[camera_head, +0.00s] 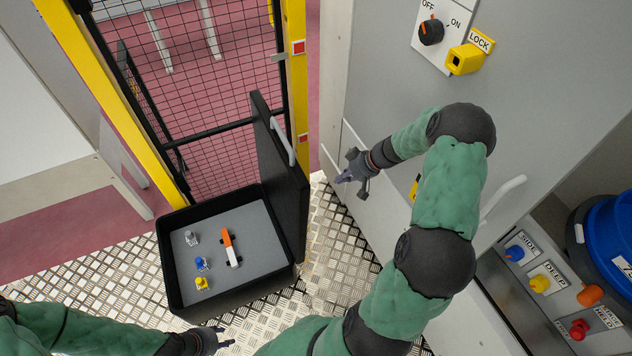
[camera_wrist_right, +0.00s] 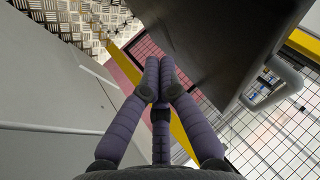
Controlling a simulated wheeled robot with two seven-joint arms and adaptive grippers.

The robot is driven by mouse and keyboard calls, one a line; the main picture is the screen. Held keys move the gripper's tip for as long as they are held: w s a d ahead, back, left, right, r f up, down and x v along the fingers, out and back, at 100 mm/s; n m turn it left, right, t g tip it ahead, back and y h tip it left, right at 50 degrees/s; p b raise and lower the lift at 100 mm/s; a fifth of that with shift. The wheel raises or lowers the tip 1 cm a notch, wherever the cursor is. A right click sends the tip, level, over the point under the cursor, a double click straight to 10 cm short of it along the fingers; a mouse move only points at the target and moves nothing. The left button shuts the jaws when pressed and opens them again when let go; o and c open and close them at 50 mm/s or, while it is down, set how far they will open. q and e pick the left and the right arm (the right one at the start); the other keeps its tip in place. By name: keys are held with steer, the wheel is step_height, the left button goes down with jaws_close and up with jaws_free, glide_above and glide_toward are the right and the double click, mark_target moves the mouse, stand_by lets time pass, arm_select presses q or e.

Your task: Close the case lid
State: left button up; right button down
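The black case (camera_head: 215,315) sits open on the metal floor at the lower left, with a grey inside. Its lid (camera_head: 283,185) stands upright on the case's right side, with a light handle (camera_head: 281,140) on its outer face. My right gripper (camera_head: 345,178) is to the right of the lid, apart from it. In the right wrist view its fingertips (camera_wrist_right: 159,65) are together with nothing seen between them; the dark lid (camera_wrist_right: 215,40) and its handle (camera_wrist_right: 272,85) lie beyond. My left gripper (camera_head: 224,340) is low, below the case; its fingers are too small to judge.
The case holds an orange-and-white piece (camera_head: 230,248) and several small knobs, including a blue one (camera_head: 201,263). A yellow-framed mesh gate (camera_head: 210,90) stands behind. A grey cabinet (camera_head: 400,130) is close at the right. A control panel (camera_head: 545,290) is lower right.

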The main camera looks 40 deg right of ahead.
steer(key=w+a+f+b, duration=0.4)
steer(key=w+a+f, duration=0.2)
steer(key=a+f, duration=0.1)
stand_by(0.5)
steer(key=shift+a, duration=0.1)
